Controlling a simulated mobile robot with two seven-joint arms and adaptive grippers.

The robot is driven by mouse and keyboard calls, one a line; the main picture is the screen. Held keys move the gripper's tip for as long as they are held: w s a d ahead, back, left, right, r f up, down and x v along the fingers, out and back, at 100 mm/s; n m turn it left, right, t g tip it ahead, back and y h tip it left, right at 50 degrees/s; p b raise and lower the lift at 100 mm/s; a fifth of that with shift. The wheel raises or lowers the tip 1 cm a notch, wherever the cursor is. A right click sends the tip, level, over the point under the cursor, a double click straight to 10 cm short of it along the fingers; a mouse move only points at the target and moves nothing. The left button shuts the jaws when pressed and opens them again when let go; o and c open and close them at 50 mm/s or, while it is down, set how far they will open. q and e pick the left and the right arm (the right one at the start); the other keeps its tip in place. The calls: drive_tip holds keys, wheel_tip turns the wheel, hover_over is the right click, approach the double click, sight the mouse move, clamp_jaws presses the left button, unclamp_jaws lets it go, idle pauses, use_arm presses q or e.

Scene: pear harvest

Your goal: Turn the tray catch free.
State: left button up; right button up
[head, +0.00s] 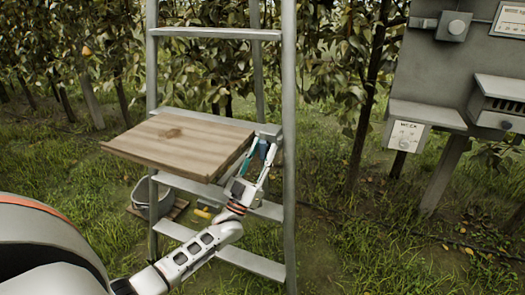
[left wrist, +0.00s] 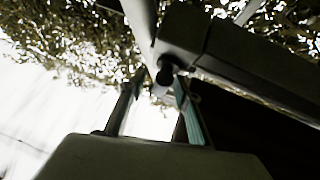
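The wooden tray (head: 180,140) rests on the metal ladder, its top bare. My left gripper (head: 261,146) is at the tray's right edge, beside the ladder's right rail, fingers pointing up. In the left wrist view my left gripper (left wrist: 160,85) has its fingers apart, with a gap between them. A small dark knob (left wrist: 165,74), which looks like the tray catch, shows between the fingertips under a grey bar. I cannot tell whether the fingers touch it. In the head view I cannot make out the catch clearly. My right gripper is out of view.
The ladder (head: 289,100) stands close around my left gripper. A grey bucket (head: 140,198) sits below the tray at left. A grey panel (head: 440,75) with boxes and signs stands at right. Grass is open between ladder and panel; trees stand behind.

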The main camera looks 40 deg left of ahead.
use_arm(q)
drive_tip(key=v, duration=1.2)
drive_tip(key=shift+d, duration=0.1)
idle(0.4)
